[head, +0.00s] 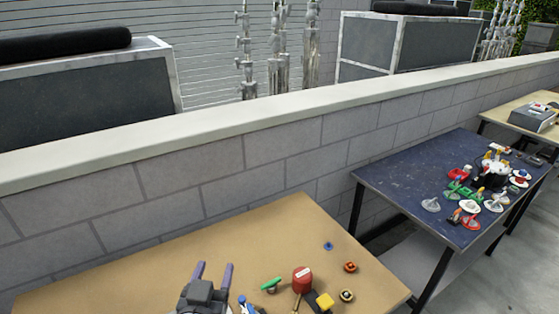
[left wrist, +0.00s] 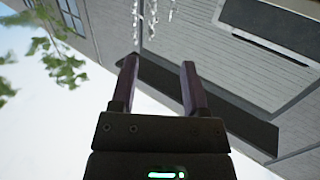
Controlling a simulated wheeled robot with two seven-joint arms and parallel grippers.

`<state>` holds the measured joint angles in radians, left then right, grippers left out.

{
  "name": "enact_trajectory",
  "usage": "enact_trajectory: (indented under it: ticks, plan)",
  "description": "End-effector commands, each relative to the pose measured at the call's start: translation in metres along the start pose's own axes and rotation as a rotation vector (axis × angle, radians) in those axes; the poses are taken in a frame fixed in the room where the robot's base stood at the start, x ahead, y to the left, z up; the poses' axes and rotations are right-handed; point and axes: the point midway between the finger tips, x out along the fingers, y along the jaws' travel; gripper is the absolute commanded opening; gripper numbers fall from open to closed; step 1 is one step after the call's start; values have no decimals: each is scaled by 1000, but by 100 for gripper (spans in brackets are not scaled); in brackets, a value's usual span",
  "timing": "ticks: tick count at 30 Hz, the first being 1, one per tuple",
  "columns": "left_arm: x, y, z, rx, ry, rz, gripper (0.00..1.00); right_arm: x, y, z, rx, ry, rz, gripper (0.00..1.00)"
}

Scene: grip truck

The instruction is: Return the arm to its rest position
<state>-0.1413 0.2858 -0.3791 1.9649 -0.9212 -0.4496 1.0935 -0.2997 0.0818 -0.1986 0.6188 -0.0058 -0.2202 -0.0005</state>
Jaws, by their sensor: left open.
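My left gripper (head: 213,272) is at the bottom of the head view, in front of the wooden table (head: 130,275). Its two purple fingers are apart and nothing is between them. In the left wrist view the open fingers (left wrist: 158,75) point toward a grey slatted building wall and pale sky, with no object in between. My right gripper is in neither view.
A dark blue table (head: 400,180) with several small parts stands to the right. A grey block wall (head: 250,155) runs behind. The wooden table's left side is clear.

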Motion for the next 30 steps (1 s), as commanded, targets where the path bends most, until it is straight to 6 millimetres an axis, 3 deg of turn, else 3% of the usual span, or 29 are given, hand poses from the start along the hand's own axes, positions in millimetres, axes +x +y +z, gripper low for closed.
enact_trajectory:
  ticks: [3, 6, 12, 16, 24, 26, 30]
  plan:
    - [-39, -36, 36, -14, -299, -210, 59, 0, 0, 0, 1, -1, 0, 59]
    - [-77, -45, 65, 0, -569, -250, 59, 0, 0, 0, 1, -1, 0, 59]
    - [-154, -32, 97, 46, -1006, -99, 59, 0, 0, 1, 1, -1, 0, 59]
    - [-203, -15, 102, 81, -1219, 95, 59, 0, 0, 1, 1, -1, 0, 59]
    - [-187, -13, 226, 94, -1269, 96, 59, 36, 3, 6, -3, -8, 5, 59]
    - [-188, -12, 256, 97, -1284, 98, 59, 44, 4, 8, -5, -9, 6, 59]
    - [-200, -13, 336, 105, -1321, 103, 59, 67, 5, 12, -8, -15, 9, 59]
